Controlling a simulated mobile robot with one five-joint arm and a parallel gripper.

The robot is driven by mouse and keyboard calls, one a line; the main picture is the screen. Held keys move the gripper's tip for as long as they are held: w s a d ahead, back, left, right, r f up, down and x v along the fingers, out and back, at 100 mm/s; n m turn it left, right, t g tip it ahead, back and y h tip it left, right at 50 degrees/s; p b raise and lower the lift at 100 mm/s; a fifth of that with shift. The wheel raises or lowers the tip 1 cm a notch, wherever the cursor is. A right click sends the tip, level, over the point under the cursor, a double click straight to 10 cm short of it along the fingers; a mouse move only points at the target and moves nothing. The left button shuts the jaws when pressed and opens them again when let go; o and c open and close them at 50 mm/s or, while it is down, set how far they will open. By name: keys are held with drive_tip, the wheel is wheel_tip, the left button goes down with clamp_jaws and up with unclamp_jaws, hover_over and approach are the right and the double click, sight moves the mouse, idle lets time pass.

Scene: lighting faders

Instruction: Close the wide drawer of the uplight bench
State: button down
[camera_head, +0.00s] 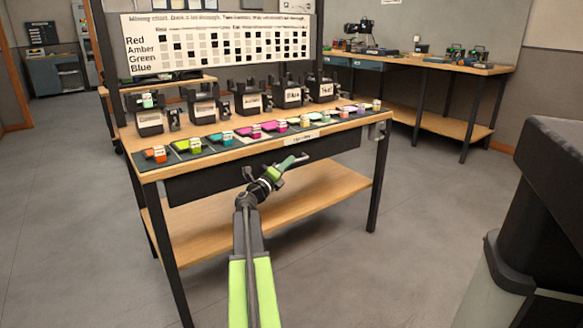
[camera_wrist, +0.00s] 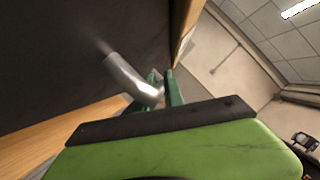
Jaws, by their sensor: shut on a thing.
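The uplight bench (camera_head: 158,174) has a wooden top with a wide dark drawer (camera_head: 205,184) under its front edge. The dark drawer front (camera_wrist: 50,70) also fills the left of the wrist view. I cannot tell how far the drawer stands out from the bench. A silvery bar handle (camera_wrist: 128,78) sticks out from that front. My gripper (camera_head: 293,162) is at the drawer front, right of its middle. Its green fingers (camera_wrist: 161,88) are shut on the handle's end. In the head view my gripper hides much of the handle.
Several black fixtures (camera_head: 252,98) and a row of coloured faders (camera_head: 188,146) stand on the benchtop. A lower wooden shelf (camera_head: 210,226) spans the legs. A dark bulky object (camera_head: 555,190) stands at the right. Another workbench (camera_head: 440,63) is behind. Grey floor is clear around the bench.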

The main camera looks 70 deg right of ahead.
drive_tip(key=shift+w, duration=0.25)
drive_tip(key=c, duration=1.7)
unclamp_jaws()
drive_tip(key=shift+d, duration=0.1)
drive_tip(key=b+v, duration=0.3)
drive_tip(key=v, duration=1.4)
drive_tip(key=shift+s+a+b, duration=0.15)
drive_tip(key=shift+a+b, duration=0.15)
drive_tip(key=shift+f, duration=0.1)
